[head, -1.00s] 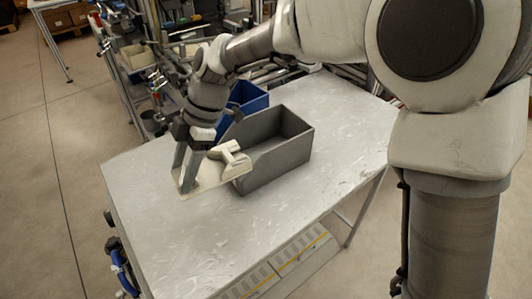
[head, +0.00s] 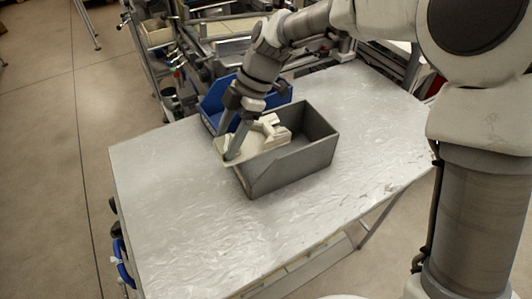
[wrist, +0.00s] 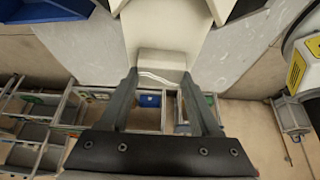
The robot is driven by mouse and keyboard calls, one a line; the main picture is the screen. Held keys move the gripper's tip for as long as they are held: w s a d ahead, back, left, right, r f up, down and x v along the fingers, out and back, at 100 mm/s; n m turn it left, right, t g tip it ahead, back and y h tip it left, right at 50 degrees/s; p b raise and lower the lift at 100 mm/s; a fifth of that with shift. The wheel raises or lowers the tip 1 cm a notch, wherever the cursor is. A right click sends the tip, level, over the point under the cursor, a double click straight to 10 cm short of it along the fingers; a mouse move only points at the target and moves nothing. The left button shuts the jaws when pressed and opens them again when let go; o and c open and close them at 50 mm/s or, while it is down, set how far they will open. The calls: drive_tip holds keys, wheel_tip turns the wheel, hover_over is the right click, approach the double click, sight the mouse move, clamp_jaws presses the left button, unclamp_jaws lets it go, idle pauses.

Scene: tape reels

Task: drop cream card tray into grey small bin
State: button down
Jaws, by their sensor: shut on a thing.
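The cream card tray (head: 265,133) is held in my gripper (head: 228,148), over the left end of the grey small bin (head: 292,172). The tray's raised part reaches over the bin's opening, while its left end sticks out past the bin's left side. In the wrist view my gripper (wrist: 160,78) has its two fingers on either side of the cream tray (wrist: 165,35), which extends up out of the frame. The grey bin stands upright on the table; part of its inside is hidden by the tray. I cannot tell whether tray and bin touch.
A blue bin (head: 213,101) stands just behind the grey bin, partly hidden by my arm; it also shows in the wrist view (wrist: 42,12). The silvery table (head: 180,215) is clear at the front and left. Metal racks crowd behind the table.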

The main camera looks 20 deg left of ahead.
sight(261, 139)
drive_tip(key=w+d+f, duration=0.4)
drive_tip(key=w+d, duration=0.1)
drive_tip(key=shift+w+f, duration=0.1)
drive_tip(key=shift+f, duration=0.15)
drive_tip(key=shift+w+d+f+b, duration=0.1)
drive_tip(key=shift+f+b, duration=0.4)
drive_tip(key=shift+f, duration=1.5)
drive_tip(key=shift+f, duration=0.1)
drive_tip(key=shift+f+b, duration=0.55)
drive_tip(key=shift+b, duration=0.05)
drive_tip(key=shift+c, duration=0.5)
unclamp_jaws()
